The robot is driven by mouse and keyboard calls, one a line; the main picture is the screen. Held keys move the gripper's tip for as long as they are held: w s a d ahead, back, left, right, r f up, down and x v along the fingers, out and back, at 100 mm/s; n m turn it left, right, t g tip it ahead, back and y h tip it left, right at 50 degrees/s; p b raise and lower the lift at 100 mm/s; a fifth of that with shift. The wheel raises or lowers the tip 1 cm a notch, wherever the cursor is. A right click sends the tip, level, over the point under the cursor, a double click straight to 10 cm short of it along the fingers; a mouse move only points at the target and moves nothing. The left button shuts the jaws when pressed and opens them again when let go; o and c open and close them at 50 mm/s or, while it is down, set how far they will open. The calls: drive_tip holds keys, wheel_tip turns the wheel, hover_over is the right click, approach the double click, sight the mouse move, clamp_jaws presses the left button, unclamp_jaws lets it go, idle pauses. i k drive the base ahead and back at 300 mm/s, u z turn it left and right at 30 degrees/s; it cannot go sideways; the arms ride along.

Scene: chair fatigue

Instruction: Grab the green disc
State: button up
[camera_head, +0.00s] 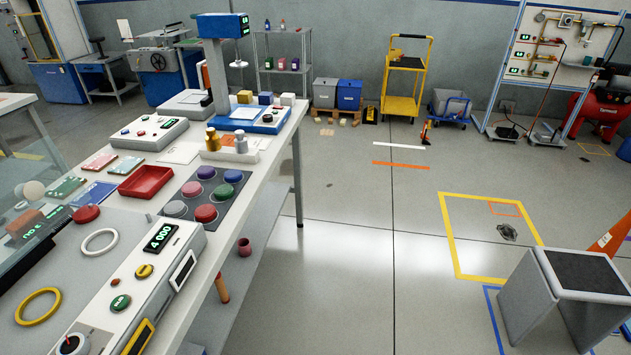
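The green disc (232,176) lies flat on a dark mat (190,226) on the long white table. My gripper is not in view.
A red tray (146,181) stands left of the mat. A control box (142,290) with a display and a green button stands in front. A white block with brass and steel weights (230,154) is just behind. Open floor lies to the table's right.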

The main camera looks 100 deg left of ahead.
sight(222, 192)
drive_tip(key=u, duration=0.05)
drive_tip(key=i, duration=0.45)
drive_tip(key=u, duration=3.55)
drive_tip(key=i, duration=1)
drive_tip(key=z, duration=0.2)
drive_tip(key=k, duration=0.8)
drive_tip(key=u, duration=0.05)
